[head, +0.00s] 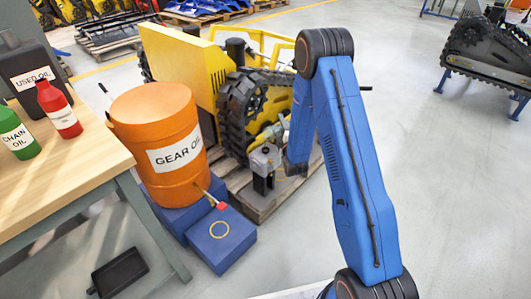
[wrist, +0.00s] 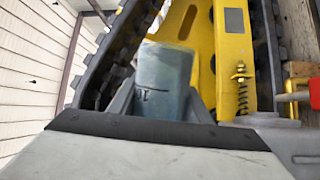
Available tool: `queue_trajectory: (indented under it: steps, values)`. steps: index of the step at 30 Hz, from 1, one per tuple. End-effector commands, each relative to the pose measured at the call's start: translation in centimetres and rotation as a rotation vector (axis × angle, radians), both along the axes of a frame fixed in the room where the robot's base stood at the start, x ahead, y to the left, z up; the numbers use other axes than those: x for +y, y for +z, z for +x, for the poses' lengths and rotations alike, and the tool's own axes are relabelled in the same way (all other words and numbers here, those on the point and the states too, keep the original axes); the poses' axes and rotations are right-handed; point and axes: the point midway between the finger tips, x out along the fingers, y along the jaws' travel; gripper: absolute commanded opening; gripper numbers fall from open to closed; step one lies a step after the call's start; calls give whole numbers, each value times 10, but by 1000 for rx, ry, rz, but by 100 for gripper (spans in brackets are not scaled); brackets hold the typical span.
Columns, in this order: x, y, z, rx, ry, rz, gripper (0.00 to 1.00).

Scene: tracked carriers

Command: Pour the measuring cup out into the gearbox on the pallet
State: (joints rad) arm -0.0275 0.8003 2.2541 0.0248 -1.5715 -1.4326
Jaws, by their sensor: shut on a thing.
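My gripper (wrist: 160,108) is shut on the measuring cup (wrist: 166,68), a clear bluish cup with dark marks on its side, held between the two grey fingers. I cannot tell how much liquid is in it. In the head view my blue arm reaches over the pallet (head: 262,208), and its end hangs just right of a small grey and black housing that looks like the gearbox (head: 264,162). The cup is not clearly visible there, so I cannot tell whether its rim is over the gearbox opening.
A yellow tracked carrier (head: 190,75) stands behind the gearbox. An orange gear oil drum (head: 165,135) with a tap stands on a blue stand (head: 222,240) at the left. A workbench (head: 70,150) holds oil bottles.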

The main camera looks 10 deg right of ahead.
Motion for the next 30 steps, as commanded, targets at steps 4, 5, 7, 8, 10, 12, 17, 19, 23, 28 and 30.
queue_trajectory:
  steps: [4, 5, 7, 8, 10, 12, 17, 19, 23, 28, 30]
  values:
    - [0, 0, 0, -2, 0, -6, 18]
    - [0, 0, 0, -3, 0, -8, 18]
    - [0, 0, 0, -4, 0, -11, 18]
    - [0, 0, 0, -4, 0, -12, 18]
    - [0, 0, 0, -5, 0, -15, 18]
    - [0, 0, 0, -6, 0, -18, 18]
    - [1, 0, 0, -8, 0, -24, 18]
    - [1, 0, 0, -10, 0, -26, 18]
    - [1, 0, 0, -12, 1, -31, 18]
    - [1, 0, 0, -15, 1, -38, 18]
    - [1, 0, 0, -16, 0, -42, 18]
